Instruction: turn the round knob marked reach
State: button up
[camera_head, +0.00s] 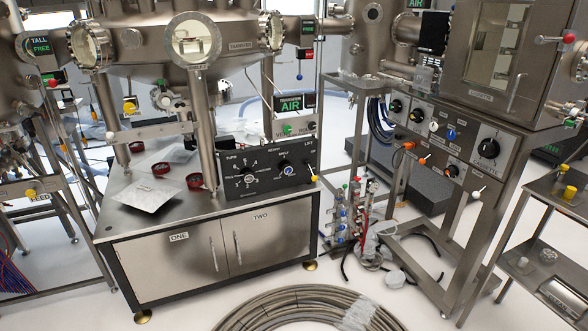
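A dark control panel (265,186) stands on the right part of the steel cabinet top. It carries a round knob (287,169) with a blue centre and a pale ring, on the panel's right half. The small lettering above this knob may read reach, but it is too small to be sure. To its left is a larger dial knob (249,178) with numbers around it, under the word TURN. To its right is a yellow-tipped lever (313,175) under the word LIFT. My gripper is not in view.
The cabinet (213,283) has doors marked ONE and TWO. A foil sheet (147,194) and red rings (194,180) lie on its top. A coiled hose (290,306) lies on the floor in front. A second knob panel (440,130) stands at right. Some pale floor between is clear.

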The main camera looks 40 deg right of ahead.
aim_at(285, 167)
jog(key=u, duration=0.05)
jog(key=i, duration=1)
